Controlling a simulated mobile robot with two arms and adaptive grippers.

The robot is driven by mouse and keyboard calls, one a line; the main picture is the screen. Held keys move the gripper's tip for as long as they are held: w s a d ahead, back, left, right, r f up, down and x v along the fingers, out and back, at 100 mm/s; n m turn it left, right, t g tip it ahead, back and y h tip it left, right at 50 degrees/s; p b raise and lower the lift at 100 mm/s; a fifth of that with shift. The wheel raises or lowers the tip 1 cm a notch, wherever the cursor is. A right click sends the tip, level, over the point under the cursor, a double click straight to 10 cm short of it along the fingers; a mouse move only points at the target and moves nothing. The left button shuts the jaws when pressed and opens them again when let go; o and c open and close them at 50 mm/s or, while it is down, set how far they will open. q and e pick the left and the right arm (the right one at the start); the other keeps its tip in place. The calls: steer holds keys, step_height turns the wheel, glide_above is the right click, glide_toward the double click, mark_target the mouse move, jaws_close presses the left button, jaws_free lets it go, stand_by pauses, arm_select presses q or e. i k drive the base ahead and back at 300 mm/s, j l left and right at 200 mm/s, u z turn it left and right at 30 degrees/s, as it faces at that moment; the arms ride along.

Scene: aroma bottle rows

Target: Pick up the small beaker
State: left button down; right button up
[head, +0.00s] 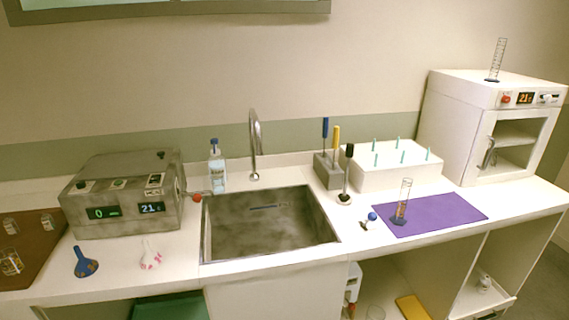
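Several small glass vessels stand on the brown mat at the far left. One clear glass vessel (10,263) stands near the left picture edge and looks like a beaker with yellowish marks. Two smaller clear vessels stand farther back, one on the left (11,225) and one on the right (47,222). They are too small in the picture to tell which is the small beaker. Neither of my grippers is in view.
A grey device (125,195) with lit displays stands beside the brown mat (40,245). The sink (265,240) is central. A graduated cylinder (402,200) stands on a purple mat (445,212).

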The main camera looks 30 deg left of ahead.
mark_target(218, 180)
steer(key=u, duration=1.35)
